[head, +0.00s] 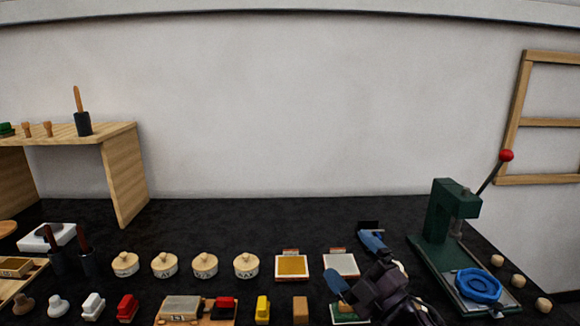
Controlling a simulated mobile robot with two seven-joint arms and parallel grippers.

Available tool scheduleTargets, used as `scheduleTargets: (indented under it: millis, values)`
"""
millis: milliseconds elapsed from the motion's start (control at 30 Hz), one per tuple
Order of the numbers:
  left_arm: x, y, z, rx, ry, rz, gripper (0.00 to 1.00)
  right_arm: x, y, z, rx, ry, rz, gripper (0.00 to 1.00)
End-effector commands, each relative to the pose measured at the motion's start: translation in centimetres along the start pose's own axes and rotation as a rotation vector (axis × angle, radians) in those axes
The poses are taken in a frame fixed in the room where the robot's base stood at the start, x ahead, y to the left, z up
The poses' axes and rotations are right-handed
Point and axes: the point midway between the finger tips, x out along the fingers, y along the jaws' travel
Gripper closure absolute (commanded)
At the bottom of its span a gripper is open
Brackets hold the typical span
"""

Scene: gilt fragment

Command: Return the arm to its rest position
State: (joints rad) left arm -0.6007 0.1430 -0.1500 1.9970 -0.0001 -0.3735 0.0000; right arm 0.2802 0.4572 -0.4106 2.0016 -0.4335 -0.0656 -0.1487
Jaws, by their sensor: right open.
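My right gripper (355,262) is at the lower right of the head view, with its dark wrist coming in from the bottom edge. Its two blue fingers are spread wide apart, and I see nothing held between them. The fingers show beside the white square pad (341,264) and above a partly hidden tan-edged item near the bottom edge. I cannot tell how high the gripper is over the table. My left gripper does not show.
A green press (440,225) with a red-knobbed lever and a blue round dish (478,286) stands right of the gripper. Lidded round pots (205,265), a gold pad (292,266) and small blocks line the left. The black table's back (290,215) is clear; a wooden shelf (125,180) stands left.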

Motion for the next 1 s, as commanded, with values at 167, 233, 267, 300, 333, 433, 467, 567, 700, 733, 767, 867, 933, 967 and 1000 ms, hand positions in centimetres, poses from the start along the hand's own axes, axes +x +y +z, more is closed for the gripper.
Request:
scheduleTargets:
  millis: [167,233,267,300,333,433,467,567,700,733,767,867,933,967,1000]
  values:
    - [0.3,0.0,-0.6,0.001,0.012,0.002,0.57,-6.8,-4.8,6.4,0.406,-0.342,-0.022,0.0]
    - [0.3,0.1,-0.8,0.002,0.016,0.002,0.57,-9.8,-6.7,8.1,0.531,-0.456,-0.024,0.0]
    - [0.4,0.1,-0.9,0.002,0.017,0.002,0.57,-11.2,-7.6,8.7,0.577,-0.503,-0.025,0.0]
    - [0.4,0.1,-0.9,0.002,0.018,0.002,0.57,-13.0,-8.6,9.4,0.633,-0.56,-0.024,0.0]
    - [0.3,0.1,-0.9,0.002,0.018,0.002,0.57,-14.3,-9.4,9.8,0.671,-0.6,-0.024,0.0]
    - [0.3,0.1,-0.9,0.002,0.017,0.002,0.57,-18.9,-11.8,10.8,0.774,-0.721,-0.02,0.0]
    - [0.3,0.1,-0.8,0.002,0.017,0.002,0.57,-20.2,-12.4,11.0,0.802,-0.755,-0.017,0.0]
    - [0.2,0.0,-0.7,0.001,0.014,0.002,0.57,-24.8,-14.4,11.2,0.874,-0.851,0.0,0.0]
    - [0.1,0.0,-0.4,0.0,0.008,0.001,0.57,-31.4,-16.8,10.8,0.928,-0.987,0.021,0.0]
    - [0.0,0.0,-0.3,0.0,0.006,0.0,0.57,-32.8,-17.2,10.6,0.936,-1.014,0.023,0.0]
    - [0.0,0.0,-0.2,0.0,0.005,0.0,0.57,-34.0,-17.7,10.4,0.943,-1.039,0.025,0.0]
    - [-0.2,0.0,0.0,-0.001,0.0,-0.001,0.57,-37.3,-18.9,9.5,0.963,-1.107,0.024,0.0]
    - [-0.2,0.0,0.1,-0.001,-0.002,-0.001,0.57,-38.8,-19.6,8.8,0.973,-1.138,0.02,0.0]
    - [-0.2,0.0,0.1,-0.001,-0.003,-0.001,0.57,-39.4,-19.8,8.7,0.975,-1.147,0.017,0.0]
    - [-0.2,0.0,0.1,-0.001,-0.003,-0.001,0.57,-39.9,-20.0,8.5,0.976,-1.158,0.015,0.0]
